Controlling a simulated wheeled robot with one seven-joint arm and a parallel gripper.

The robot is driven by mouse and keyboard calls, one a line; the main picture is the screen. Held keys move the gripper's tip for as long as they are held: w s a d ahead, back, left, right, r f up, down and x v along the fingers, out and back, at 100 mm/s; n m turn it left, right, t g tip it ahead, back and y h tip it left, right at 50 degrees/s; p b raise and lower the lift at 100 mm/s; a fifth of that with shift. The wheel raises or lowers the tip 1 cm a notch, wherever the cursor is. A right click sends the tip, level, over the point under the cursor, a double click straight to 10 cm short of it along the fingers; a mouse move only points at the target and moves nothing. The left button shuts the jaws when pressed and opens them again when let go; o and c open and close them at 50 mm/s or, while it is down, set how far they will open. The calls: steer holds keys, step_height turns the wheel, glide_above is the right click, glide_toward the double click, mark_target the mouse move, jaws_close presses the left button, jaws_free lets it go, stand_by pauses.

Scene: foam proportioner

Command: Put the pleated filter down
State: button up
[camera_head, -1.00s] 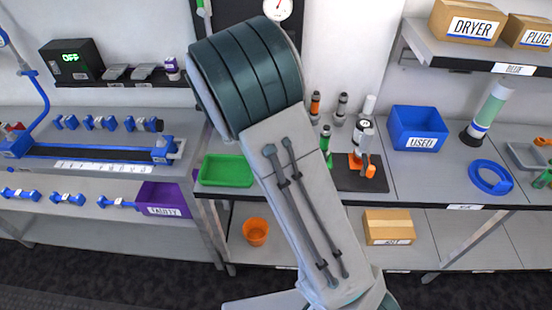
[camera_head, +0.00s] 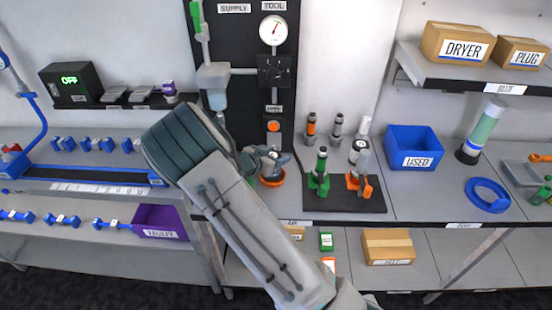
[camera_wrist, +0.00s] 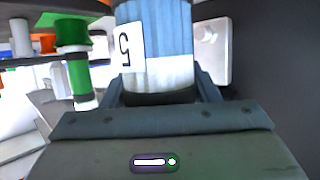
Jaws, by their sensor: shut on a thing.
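In the wrist view a blue-and-white cylinder with a white label reading 5, seemingly the pleated filter (camera_wrist: 172,42), stands between the fingers of my gripper (camera_wrist: 160,88). My gripper is shut on it, and its far end is cut off by the top of the frame. In the head view my gripper (camera_head: 262,160) is at the bench's back left part, below the gauge panel, largely hidden by my arm. An orange dish (camera_head: 272,181) shows just below it; I cannot tell whether they touch. The filter cannot be made out clearly in the head view.
A dark mat (camera_head: 345,198) with several green and orange fittings lies right of my gripper. The panel (camera_head: 283,60) rises behind. Bare bench shows around the ring.

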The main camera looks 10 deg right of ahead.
steer(key=shift+f, duration=0.7)
steer(key=shift+f, duration=0.3)
steer(key=o, duration=1)
